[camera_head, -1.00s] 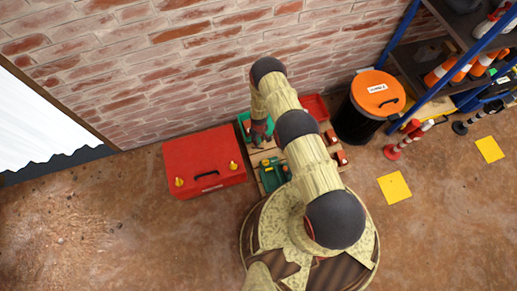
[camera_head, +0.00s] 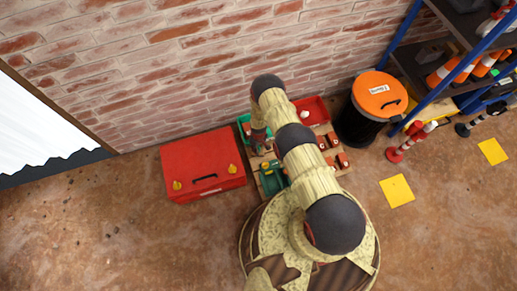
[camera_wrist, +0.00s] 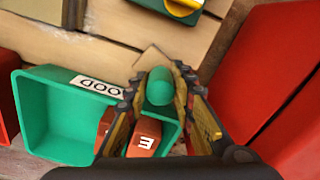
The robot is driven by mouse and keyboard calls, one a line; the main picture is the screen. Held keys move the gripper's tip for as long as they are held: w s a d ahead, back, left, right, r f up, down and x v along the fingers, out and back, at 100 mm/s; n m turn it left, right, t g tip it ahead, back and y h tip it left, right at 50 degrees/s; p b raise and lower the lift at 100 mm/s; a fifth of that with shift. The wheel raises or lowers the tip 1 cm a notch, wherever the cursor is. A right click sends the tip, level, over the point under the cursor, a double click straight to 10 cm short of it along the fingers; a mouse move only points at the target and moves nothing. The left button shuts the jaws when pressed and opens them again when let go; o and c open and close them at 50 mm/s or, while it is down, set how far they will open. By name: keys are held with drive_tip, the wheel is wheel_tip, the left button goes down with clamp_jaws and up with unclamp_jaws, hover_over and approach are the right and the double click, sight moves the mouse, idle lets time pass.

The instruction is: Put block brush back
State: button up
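My gripper (camera_wrist: 160,92) points down, with its two toothed fingers close on both sides of a rounded green handle (camera_wrist: 160,86). It looks shut on this handle, which I take to be the block brush's; a tan square corner shows just beyond it, and the brush's bristles are hidden. The green bin (camera_wrist: 58,130), with a white label, lies below and left of the fingers. A red-brown lettered block (camera_wrist: 144,138) is in it, partly behind the left finger. In the head view my gripper (camera_head: 262,143) is over the wooden board, beside the green bin (camera_head: 243,122).
A red toolbox (camera_head: 200,160) stands left of the board. A red bin (camera_head: 315,110) is at the back right, with several red-brown blocks (camera_head: 338,142) in front. A green tray (camera_head: 272,180) lies at the front. An orange-lidded drum (camera_head: 378,92) stands right; the brick wall is close behind.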

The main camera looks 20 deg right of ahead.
drive_tip(key=o, duration=0.5)
drive_tip(key=shift+c, duration=0.2)
drive_tip(key=shift+r, duration=0.15)
